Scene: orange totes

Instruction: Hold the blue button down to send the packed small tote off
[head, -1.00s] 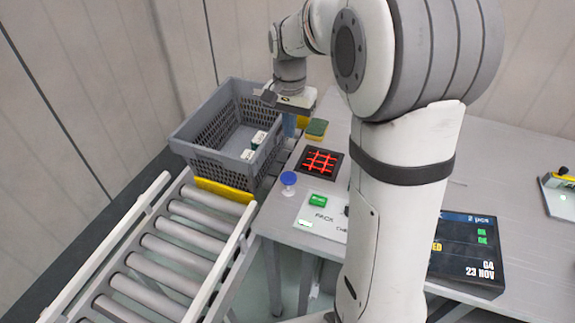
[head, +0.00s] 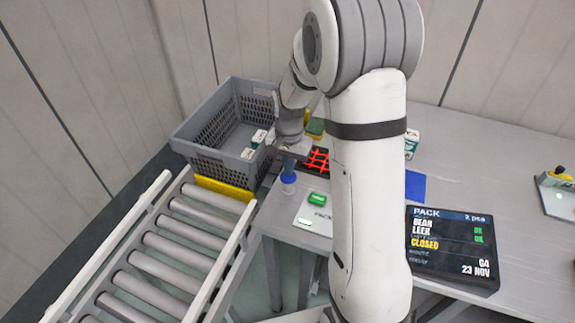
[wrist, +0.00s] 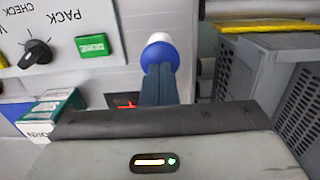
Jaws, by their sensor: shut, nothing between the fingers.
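The blue button (head: 288,189) stands on a short post at the table's left edge, beside the roller conveyor. My gripper (head: 289,173) points down right over it, with its fingers together and empty. In the wrist view my fingertips (wrist: 160,72) overlap the button's blue cap (wrist: 157,54); I cannot tell whether they touch or press it. The grey small tote (head: 190,150) sits at the conveyor's far end behind a yellow bar (head: 225,188). Two white-and-green boxes (head: 258,138) lie in it. The tote's side also shows in the wrist view (wrist: 240,72).
A green button (head: 318,199) sits on the panel beside the blue one, and a red-lit grid (head: 316,160) lies behind. The screen (head: 452,248) reads "PACK", "2 pcs" and "CLOSED". Empty rollers (head: 165,250) run toward the front. A white-and-green box (head: 411,143) stands behind my arm.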

